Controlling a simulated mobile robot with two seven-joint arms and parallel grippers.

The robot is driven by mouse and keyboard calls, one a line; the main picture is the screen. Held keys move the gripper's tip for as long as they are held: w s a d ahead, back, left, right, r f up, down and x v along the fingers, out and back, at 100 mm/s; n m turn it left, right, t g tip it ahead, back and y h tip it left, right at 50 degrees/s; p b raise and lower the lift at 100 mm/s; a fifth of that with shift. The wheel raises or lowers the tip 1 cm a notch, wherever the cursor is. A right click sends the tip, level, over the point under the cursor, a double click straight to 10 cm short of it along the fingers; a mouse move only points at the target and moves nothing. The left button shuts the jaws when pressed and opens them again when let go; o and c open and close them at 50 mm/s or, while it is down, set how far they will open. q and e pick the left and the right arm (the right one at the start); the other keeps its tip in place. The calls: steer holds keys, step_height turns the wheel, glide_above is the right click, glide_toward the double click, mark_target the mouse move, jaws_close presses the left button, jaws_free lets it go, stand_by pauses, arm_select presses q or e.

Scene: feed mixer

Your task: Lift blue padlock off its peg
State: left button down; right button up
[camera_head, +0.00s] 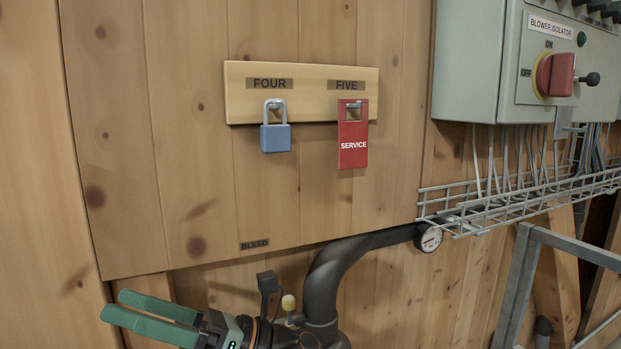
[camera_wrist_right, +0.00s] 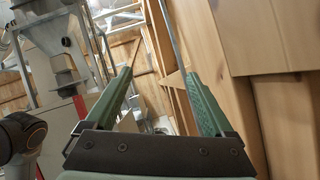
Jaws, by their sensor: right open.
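The blue padlock (camera_head: 276,138) hangs by its grey shackle from the peg under the label FOUR, on a pale wooden board (camera_head: 310,70) fixed to the wall. My right gripper (camera_head: 135,306) is at the bottom left of the head view, below and to the left of the padlock and well apart from it. Its green fingers point left and are open with nothing between them. In the right wrist view the two fingers (camera_wrist_right: 160,90) are spread, and the padlock does not show there. My left gripper is not in view.
A red SERVICE tag (camera_head: 353,135) hangs on the peg under FIVE, just right of the padlock. A grey isolator box (camera_head: 480,60) and a wire cable tray (camera_head: 520,196) are at the right. A dark pipe (camera_head: 335,268) bends below. The wall left of the padlock is clear.

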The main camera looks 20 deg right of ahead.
steer(key=s+a+r+n+g+h+b, duration=0.1)
steer(key=s+a+r+n+g+h, duration=0.15)
steer(key=n, duration=0.45)
steer(key=s+a+r+n+g+h, duration=0.1)
steer(key=s+n+g+h, duration=0.1)
steer(key=n+g, duration=0.3)
steer(key=n+t+h+b, duration=0.4)
steer(key=n+t+h, duration=0.9)
steer(key=t+h, duration=0.45)
glide_toward(278, 126)
steer(key=shift+g+h, duration=0.3)
steer(key=shift+g, duration=0.2)
steer(key=x, duration=0.5)
steer(key=r+x, duration=0.1)
steer(key=x, duration=0.2)
steer(key=shift+w+a+f, duration=0.15)
steer(key=shift+w, duration=0.25)
steer(key=shift+w+f, duration=0.2)
steer(key=shift+w, duration=0.3)
steer(key=shift+c, duration=0.4)
